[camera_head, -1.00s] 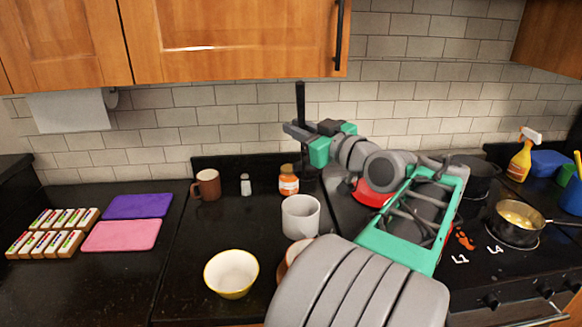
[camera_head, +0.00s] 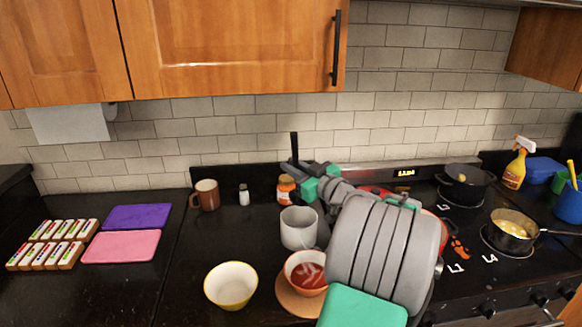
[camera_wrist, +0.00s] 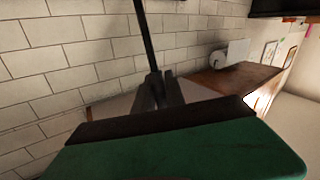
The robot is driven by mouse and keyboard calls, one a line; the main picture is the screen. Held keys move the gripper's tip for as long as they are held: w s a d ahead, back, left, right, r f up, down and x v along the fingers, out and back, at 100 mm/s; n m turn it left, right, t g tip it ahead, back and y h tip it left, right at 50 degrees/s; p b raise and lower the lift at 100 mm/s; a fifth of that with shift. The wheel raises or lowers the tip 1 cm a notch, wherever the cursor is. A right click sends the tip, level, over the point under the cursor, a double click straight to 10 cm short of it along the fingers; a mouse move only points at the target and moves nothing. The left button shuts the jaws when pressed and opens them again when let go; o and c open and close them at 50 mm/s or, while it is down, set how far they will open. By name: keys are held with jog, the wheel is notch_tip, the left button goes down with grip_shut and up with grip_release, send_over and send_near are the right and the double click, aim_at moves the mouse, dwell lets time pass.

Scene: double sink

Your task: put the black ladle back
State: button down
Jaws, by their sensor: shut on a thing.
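The black ladle's thin handle (camera_head: 294,145) stands upright near the tiled back wall. It also shows in the wrist view (camera_wrist: 145,35), rising from between the fingers. My gripper (camera_head: 297,166) is shut on this handle. In the wrist view my gripper's fingertips (camera_wrist: 158,92) close around it. The ladle's lower part and bowl are hidden behind my gripper and arm, so I cannot tell what it rests in or touches.
A grey mug (camera_head: 298,229) and an orange-lidded jar (camera_head: 286,190) stand close below my gripper. An orange bowl of red soup (camera_head: 306,277) and a white bowl (camera_head: 231,288) are nearer. A brown mug (camera_head: 206,196) and salt shaker (camera_head: 244,196) stand left. Pots (camera_head: 467,184) sit on the stove.

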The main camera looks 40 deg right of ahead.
jog(key=shift+f+b, duration=0.6)
jog(key=shift+b, duration=0.2)
jog(key=c, duration=1.4)
grip_release()
jog(key=shift+r, duration=0.1)
